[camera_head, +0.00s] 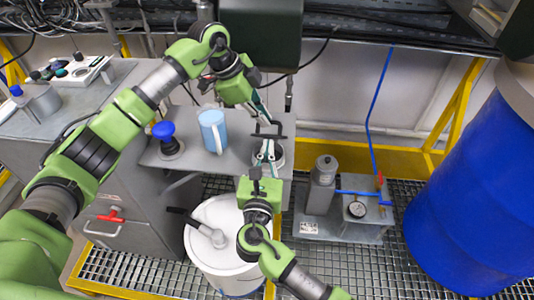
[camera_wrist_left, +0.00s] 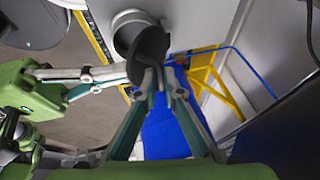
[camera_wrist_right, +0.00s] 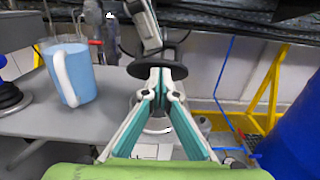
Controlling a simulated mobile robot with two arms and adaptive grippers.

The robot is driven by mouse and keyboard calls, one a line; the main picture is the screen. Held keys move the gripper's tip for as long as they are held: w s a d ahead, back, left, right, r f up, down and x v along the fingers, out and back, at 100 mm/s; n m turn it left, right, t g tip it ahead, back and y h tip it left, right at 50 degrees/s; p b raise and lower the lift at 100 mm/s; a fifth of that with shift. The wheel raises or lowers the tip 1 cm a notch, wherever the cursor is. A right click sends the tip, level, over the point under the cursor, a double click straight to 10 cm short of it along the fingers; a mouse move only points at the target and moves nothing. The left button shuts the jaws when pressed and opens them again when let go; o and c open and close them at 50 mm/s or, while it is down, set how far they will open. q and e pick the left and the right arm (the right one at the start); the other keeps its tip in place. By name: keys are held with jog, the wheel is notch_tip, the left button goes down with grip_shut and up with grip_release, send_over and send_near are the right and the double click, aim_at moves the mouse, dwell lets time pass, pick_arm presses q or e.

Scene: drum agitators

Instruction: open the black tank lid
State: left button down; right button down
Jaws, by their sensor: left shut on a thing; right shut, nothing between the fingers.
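The black tank lid (camera_head: 280,136) is a dark disc above the round tank opening (camera_head: 279,158) on the grey bench. In the left wrist view the lid (camera_wrist_left: 152,45) looks tilted and offset from the pale opening (camera_wrist_left: 128,22). My left gripper (camera_head: 264,117) is shut on the lid's handle from above. In the right wrist view the lid (camera_wrist_right: 140,69) hangs clear above the opening (camera_wrist_right: 158,125). My right gripper (camera_head: 266,152) is shut and empty, its tips close to the lid's underside. Whether they touch it I cannot tell.
A blue pitcher (camera_head: 212,131) and a blue-knobbed part (camera_head: 165,135) stand left of the opening. A white drum (camera_head: 228,260) stands below, in front of the bench. A pump with a gauge (camera_head: 357,209) and a large blue barrel (camera_head: 475,200) are at the right.

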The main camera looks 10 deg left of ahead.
pick_arm(q)
jog(key=shift+a+f, duration=0.2)
jog(key=shift+f, duration=0.25)
jog(key=shift+d, duration=0.1)
pick_arm(e)
jog(key=shift+w+d+r, duration=0.1)
jog(key=shift+w+r, duration=0.5)
jog(key=shift+r, duration=0.05)
pick_arm(q)
jog(key=c, duration=2.2)
grip_release()
jog(key=shift+f, duration=0.1)
jog(key=shift+o, duration=0.2)
jog(key=shift+w, duration=0.1)
pick_arm(e)
jog(key=shift+w+f, duration=0.1)
jog(key=shift+w, duration=0.05)
